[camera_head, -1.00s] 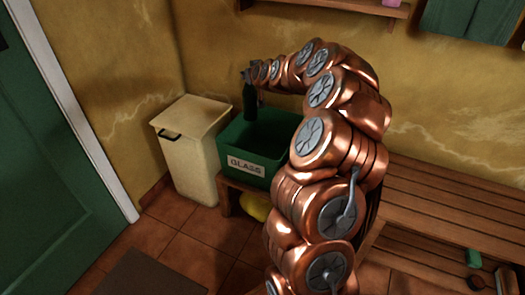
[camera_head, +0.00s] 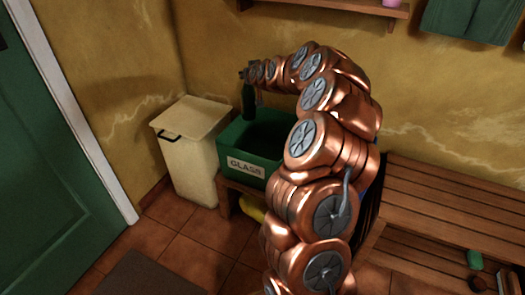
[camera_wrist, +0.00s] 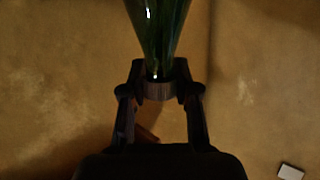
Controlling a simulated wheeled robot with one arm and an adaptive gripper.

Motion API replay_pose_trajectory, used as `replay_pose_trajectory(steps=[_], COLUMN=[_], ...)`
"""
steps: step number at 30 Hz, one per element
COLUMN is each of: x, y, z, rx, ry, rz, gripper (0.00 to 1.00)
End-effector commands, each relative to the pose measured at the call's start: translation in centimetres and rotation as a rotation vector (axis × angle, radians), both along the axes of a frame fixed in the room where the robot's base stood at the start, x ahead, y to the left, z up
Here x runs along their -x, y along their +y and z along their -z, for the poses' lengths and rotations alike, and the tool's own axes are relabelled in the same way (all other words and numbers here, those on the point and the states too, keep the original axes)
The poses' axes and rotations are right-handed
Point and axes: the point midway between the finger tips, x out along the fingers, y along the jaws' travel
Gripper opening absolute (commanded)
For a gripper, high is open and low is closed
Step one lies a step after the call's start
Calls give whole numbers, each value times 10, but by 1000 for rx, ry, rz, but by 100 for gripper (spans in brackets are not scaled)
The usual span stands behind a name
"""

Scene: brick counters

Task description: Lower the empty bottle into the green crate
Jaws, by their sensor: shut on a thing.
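The empty bottle is dark green glass. In the head view the bottle (camera_head: 248,103) hangs upright from my gripper (camera_head: 245,75), over the left back part of the green crate. In the wrist view the bottle (camera_wrist: 160,28) widens away from the fingers, and my gripper (camera_wrist: 160,90) is shut around its narrow neck. The green crate (camera_head: 236,150) bears a "GLASS" label on its front and stands on a low wooden bench. The bottle's base is near the crate's rim height. My arm hides the crate's right side, and its inside is dark.
A cream lidded bin (camera_head: 190,155) stands just left of the crate. A yellow object (camera_head: 252,208) lies under the crate's bench. A slatted wooden bench (camera_head: 450,205) is at right. A wall shelf (camera_head: 330,8) is above. The wall is close behind the crate.

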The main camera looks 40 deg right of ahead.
Motion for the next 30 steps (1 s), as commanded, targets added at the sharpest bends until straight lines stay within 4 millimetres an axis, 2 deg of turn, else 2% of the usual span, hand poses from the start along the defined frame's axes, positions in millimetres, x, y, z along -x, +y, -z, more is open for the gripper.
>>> replay_pose_trajectory(steps=[13, 30], x=[0, 0], y=[0, 1], z=[1, 25], rx=[-1, -1], ry=[1, 2], rz=[-1, -1], gripper=[0, 0])
